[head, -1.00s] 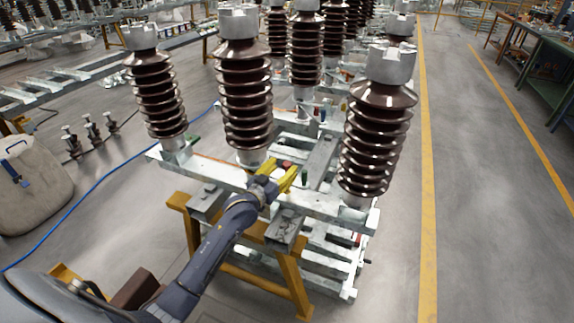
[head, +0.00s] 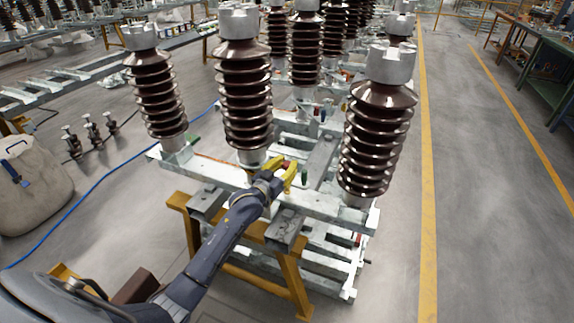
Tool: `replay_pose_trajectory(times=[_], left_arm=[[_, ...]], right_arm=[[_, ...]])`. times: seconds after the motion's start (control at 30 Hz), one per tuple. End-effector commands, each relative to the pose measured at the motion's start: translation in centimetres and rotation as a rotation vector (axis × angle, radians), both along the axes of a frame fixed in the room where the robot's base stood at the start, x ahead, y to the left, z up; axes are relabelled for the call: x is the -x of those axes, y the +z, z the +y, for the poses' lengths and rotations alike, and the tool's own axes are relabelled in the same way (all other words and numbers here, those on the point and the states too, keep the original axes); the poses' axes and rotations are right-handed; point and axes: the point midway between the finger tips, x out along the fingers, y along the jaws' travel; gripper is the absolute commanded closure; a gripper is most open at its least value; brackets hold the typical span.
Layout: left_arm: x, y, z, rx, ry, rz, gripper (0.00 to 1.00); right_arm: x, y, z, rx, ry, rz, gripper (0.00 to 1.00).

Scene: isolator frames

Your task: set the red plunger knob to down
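The red plunger knob (head: 289,164) is a small red shape on the steel frame, between the middle and right insulators in the head view. It is partly hidden by my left gripper (head: 284,169). That gripper's yellow fingers are around or just in front of the knob, one on each side of it in the picture. I cannot tell whether they touch it or are closed on it. My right gripper is not in view.
A green knob (head: 304,177) stands just right of the fingers. Tall brown ribbed insulators (head: 245,95) rise behind and to the right (head: 377,140). The steel frame rests on a yellow stand (head: 290,275). Open floor lies to the right.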

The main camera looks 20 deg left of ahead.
Motion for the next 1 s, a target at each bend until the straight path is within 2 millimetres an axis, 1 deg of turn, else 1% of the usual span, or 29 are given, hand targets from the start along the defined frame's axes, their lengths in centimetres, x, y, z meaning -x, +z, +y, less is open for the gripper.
replay_pose_trajectory(times=[0.03, 0.17, 0.5, 0.57, 0.73, 1.0], left_arm=[[0.0, 0.0, 0.0, 0.0, 0.0, -0.001, 0.85], [0.0, 0.1, 0.0, 0.0, 0.0, -0.002, 1.0], [0.0, 0.2, 0.0, 0.001, 0.0, -0.007, 1.0], [-0.1, -0.2, 0.0, 0.001, 0.0, -0.005, 1.0], [0.0, -2.2, 0.0, -0.001, 0.0, -0.002, 1.0], [0.0, -2.4, 0.0, 0.0, 0.0, -0.002, 1.0]], right_arm=[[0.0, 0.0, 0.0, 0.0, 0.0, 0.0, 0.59], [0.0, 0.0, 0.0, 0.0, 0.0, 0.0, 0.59], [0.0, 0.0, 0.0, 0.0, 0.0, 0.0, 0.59], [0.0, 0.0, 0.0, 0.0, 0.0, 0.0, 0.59], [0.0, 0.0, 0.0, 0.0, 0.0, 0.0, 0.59], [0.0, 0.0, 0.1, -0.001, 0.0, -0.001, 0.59]])
